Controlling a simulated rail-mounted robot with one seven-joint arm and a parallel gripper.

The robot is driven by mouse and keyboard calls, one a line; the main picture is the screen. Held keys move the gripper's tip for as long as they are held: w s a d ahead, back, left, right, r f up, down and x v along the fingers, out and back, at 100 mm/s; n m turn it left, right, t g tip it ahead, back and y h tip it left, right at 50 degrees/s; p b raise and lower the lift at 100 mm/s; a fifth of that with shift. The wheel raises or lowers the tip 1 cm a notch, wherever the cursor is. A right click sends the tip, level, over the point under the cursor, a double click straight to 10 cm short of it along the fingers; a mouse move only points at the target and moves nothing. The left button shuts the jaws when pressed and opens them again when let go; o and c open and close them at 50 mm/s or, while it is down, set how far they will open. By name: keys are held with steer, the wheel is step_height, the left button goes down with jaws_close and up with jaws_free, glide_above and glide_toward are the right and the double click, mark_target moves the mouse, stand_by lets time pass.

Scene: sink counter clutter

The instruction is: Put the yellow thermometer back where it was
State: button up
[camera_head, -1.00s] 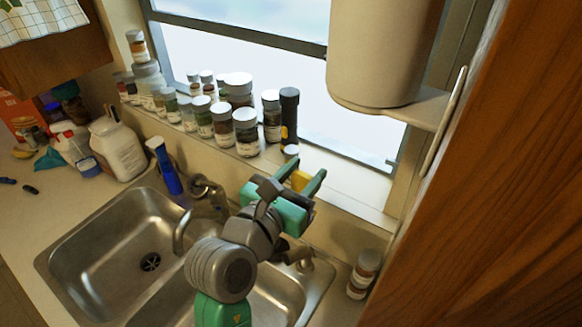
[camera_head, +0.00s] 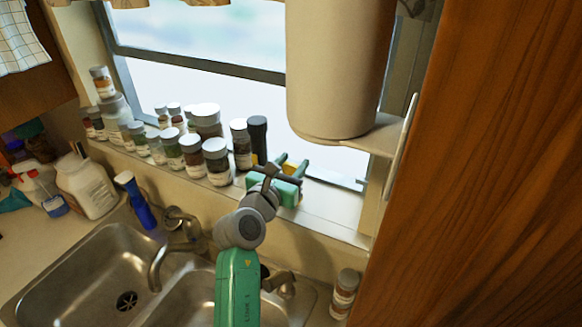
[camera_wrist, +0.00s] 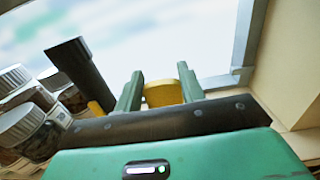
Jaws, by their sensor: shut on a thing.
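The yellow thermometer (camera_wrist: 163,93) shows as a yellow rounded piece between my two green fingers in the wrist view. My gripper (camera_wrist: 160,90) is shut on it. In the head view my gripper (camera_head: 291,164) is over the window sill (camera_head: 330,205), just right of the black cylinder and pointing toward the window. The thermometer is mostly hidden by the gripper. I cannot tell whether it touches the sill.
A black cylinder (camera_head: 257,138) with a yellow patch near it stands close left of my gripper. Several spice jars (camera_head: 216,160) line the sill further left. A large beige container (camera_head: 338,70) hangs above right. The sill to the right is clear.

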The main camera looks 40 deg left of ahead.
steer(key=shift+f, duration=0.4)
steer(key=shift+f, duration=0.15)
steer(key=o, duration=1.3)
steer(key=shift+s+r, duration=0.2)
steer(key=shift+s, duration=0.1)
steer(key=v, duration=1.1)
steer(key=shift+s+d, duration=0.2)
